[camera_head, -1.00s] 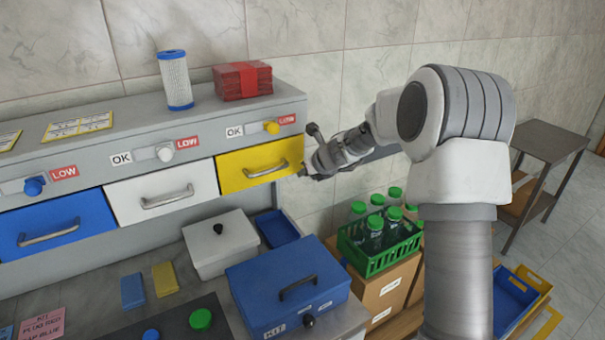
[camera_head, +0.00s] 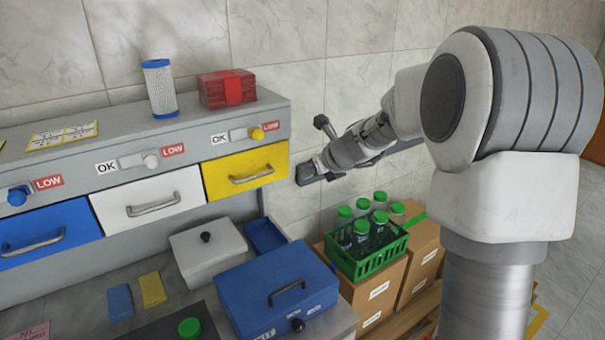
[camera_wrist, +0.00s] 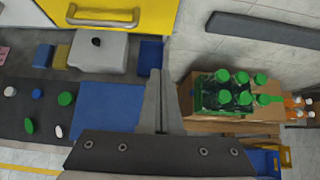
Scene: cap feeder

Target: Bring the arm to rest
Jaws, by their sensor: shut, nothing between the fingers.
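My gripper (camera_head: 306,172) is at the end of my arm, in the air just right of the yellow drawer (camera_head: 243,171) and in front of the tiled wall. It looks apart from the drawer. In the wrist view my gripper's fingers (camera_wrist: 159,88) are together with nothing between them. The yellow drawer also shows at the top of the wrist view (camera_wrist: 150,12). My arm reaches in from the right and is held up above the bottles.
A green crate (camera_head: 379,261) of green-capped bottles stands on cardboard boxes below my arm. A blue kit box (camera_head: 257,305) and a white lidded box (camera_head: 202,258) stand on the counter. A white drawer (camera_head: 148,203) and a blue drawer are shut at left.

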